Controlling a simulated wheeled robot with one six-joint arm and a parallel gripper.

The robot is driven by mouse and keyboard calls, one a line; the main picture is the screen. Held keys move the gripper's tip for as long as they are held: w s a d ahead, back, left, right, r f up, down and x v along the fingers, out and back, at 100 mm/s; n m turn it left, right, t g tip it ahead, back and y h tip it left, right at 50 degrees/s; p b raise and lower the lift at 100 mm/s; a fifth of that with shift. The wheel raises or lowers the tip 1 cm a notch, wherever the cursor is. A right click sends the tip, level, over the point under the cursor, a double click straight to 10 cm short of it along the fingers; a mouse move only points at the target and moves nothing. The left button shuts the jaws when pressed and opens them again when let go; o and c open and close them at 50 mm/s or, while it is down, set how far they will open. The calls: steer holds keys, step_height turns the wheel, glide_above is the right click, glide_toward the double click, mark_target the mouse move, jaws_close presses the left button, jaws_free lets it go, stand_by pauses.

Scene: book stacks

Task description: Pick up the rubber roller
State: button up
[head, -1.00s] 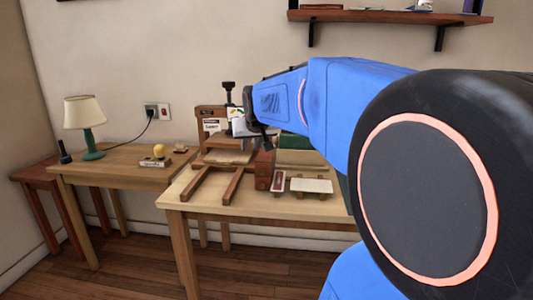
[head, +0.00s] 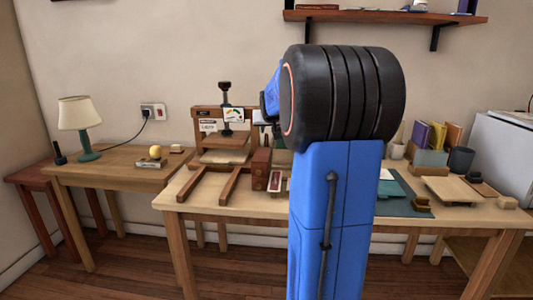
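I cannot pick out the rubber roller for certain in the head view; it may be hidden behind my arm or too small to tell. A small dark upright object (head: 59,154) stands on the low reddish table at the far left, but I cannot tell what it is. My arm rises in front of the middle work table (head: 300,208) and covers part of its top.
A wooden press (head: 222,140) stands at the back left of the work table, with wooden rails before it. A green mat (head: 408,205), books (head: 437,136) and a dark cup (head: 460,159) are at right. A lamp (head: 82,120) and yellow ball (head: 155,152) stand left.

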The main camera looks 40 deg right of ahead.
mark_target(267, 136)
steer(key=shift+f+x, duration=0.2)
steer(key=shift+x, duration=3.95)
steer(key=shift+s, duration=0.15)
steer(key=shift+c, duration=0.3)
jaws_close()
